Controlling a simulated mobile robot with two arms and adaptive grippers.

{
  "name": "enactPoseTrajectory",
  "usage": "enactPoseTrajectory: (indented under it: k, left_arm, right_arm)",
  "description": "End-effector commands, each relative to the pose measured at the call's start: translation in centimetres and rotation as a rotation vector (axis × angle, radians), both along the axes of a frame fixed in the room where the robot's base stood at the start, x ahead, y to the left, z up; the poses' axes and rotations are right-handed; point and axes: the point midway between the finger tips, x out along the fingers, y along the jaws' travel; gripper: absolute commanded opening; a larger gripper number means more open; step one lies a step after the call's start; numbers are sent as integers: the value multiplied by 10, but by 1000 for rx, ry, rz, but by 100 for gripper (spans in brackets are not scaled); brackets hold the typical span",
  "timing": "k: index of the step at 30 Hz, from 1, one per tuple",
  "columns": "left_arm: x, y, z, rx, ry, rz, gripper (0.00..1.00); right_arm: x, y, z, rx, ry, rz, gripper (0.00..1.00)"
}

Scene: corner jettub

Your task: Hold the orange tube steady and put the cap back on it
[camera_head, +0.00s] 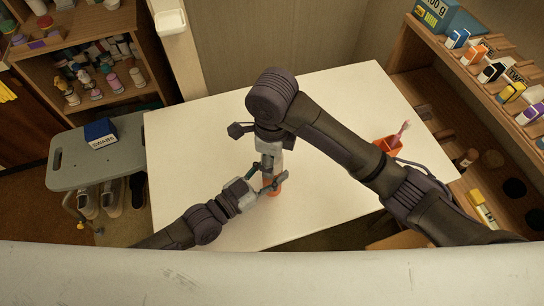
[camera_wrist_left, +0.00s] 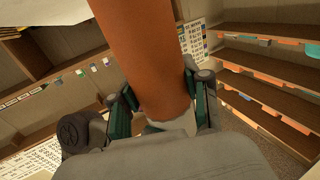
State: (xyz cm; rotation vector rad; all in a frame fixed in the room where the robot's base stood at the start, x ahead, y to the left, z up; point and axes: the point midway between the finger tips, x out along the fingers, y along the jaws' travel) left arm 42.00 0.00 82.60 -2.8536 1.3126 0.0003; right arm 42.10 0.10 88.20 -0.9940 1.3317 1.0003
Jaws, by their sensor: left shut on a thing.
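The orange tube (camera_head: 273,186) stands over the white table, between the fingers of my left gripper (camera_head: 270,187). In the left wrist view the tube (camera_wrist_left: 150,60) fills the upper middle, with the left gripper's fingers (camera_wrist_left: 160,102) closed on its two sides. A pale patch (camera_wrist_left: 177,124) shows at the tube's lower end; I cannot tell if it is part of the tube. My right gripper (camera_head: 268,163) points down just above the tube, close to it. Its fingertips are too small and covered to read. I cannot make out the cap.
The white table (camera_head: 330,100) is mostly clear. An orange cup (camera_head: 388,146) with a pink toothbrush (camera_head: 402,131) stands at its right edge. Shelves with bottles and boxes (camera_head: 480,53) line the right side. A grey stool (camera_head: 75,165) with a blue box (camera_head: 100,133) stands left.

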Motion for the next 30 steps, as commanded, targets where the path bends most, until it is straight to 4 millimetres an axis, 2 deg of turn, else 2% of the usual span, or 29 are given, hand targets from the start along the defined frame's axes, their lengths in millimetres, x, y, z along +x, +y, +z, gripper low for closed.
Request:
enactPoseTrajectory:
  k: [1,3,12,16,20,30]
  left_arm:
    - [-1,0,-1,2,3,-1,0]
    - [-1,0,-1,1,2,-1,0]
    - [-1,0,-1,1,2,0,0]
    - [0,0,-1,1,2,0,0]
    - [0,0,-1,1,2,0,0]
    - [0,0,-1,0,1,0,0]
  right_arm:
    - [0,0,0,1,-1,0,67]
    - [0,0,0,1,-1,1,77]
    - [0,1,0,2,-1,8,76]
    - [1,8,5,26,-5,93,76]
    - [3,24,17,80,-20,319,76]
    - [0,78,62,234,-145,1180,76]
